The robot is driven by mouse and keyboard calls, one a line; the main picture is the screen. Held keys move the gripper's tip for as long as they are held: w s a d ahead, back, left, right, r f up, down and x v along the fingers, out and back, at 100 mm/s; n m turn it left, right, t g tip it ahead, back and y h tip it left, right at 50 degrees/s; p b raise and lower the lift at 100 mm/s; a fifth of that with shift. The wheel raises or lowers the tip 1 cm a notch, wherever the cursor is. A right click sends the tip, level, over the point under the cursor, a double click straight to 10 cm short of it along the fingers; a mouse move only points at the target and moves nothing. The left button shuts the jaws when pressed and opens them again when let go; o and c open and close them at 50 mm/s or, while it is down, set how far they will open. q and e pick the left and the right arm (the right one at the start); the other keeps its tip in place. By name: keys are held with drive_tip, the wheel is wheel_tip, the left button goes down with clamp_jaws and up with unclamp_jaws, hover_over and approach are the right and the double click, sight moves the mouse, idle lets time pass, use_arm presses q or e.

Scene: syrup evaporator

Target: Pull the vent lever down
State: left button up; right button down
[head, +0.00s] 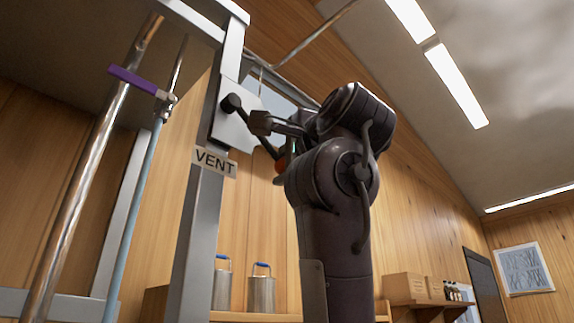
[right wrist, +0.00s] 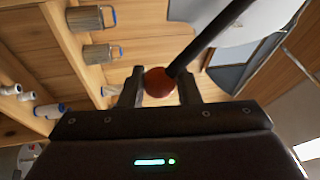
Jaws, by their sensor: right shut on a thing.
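The vent lever (head: 247,124) is a dark rod on a pale plate (head: 229,132) fixed to a grey post, above a sign reading VENT (head: 214,162). It slopes down to the right from its round pivot to a red ball knob (head: 281,166), partly hidden by my right arm. In the right wrist view the red knob (right wrist: 158,82) sits between the two fingers of my right gripper (right wrist: 160,88), which is shut on it. The dark rod (right wrist: 207,38) runs up and right from the knob. My left gripper is not in view.
Metal pipes (head: 88,180) and a purple handle (head: 137,80) stand left of the post. Metal cans with blue handles (head: 261,290) stand on a wooden shelf behind. Boxes (head: 407,287) sit on another shelf at right. Open room lies right of my arm.

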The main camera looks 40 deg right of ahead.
drive_tip(key=c, duration=1.4)
unclamp_jaws()
drive_tip(key=o, duration=0.3)
drive_tip(key=shift+w+a, duration=0.25)
drive_tip(key=shift+o, duration=0.2)
drive_tip(key=shift+s+d, duration=0.1)
drive_tip(key=shift+s, duration=0.1)
drive_tip(key=b+v, duration=0.3)
drive_tip(key=v, duration=0.4)
drive_tip(key=shift+s, duration=0.2)
drive_tip(key=shift+f, duration=0.15)
